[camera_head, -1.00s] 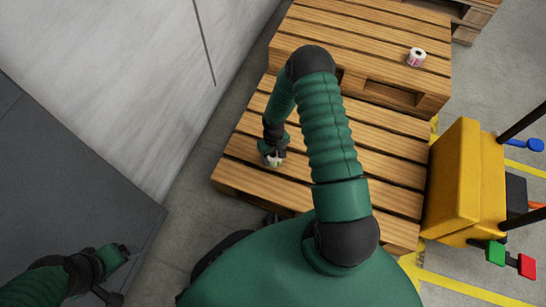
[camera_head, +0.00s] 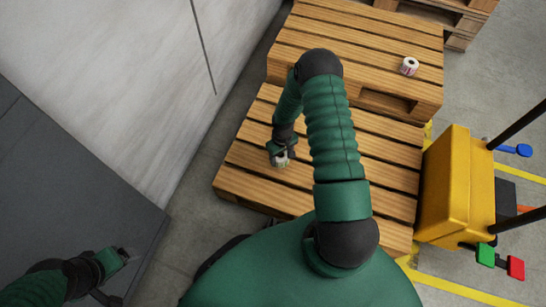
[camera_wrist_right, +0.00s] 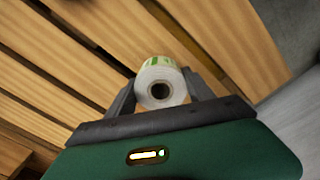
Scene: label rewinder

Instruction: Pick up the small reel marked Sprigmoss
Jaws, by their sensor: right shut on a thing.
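A small white reel with a green-marked label (camera_wrist_right: 176,68) sits between the fingers of my right gripper in the right wrist view; its dark core hole faces the camera. My right gripper (camera_wrist_right: 156,88) is shut on this reel. In the head view the right gripper (camera_head: 280,152) and reel (camera_head: 281,160) are over the near wooden pallet; I cannot tell whether the reel touches the boards. The name on the label is not readable. My left gripper (camera_head: 118,254) is at the lower left, away from the reels; its jaws are too small to judge.
A second small reel with a pink-red label (camera_head: 409,66) stands on the far, higher pallet (camera_head: 355,45). The near pallet (camera_head: 245,180) is otherwise clear where visible. A yellow machine (camera_head: 450,185) with coloured levers stands at right. A grey panel (camera_head: 70,170) and pale wall are at left.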

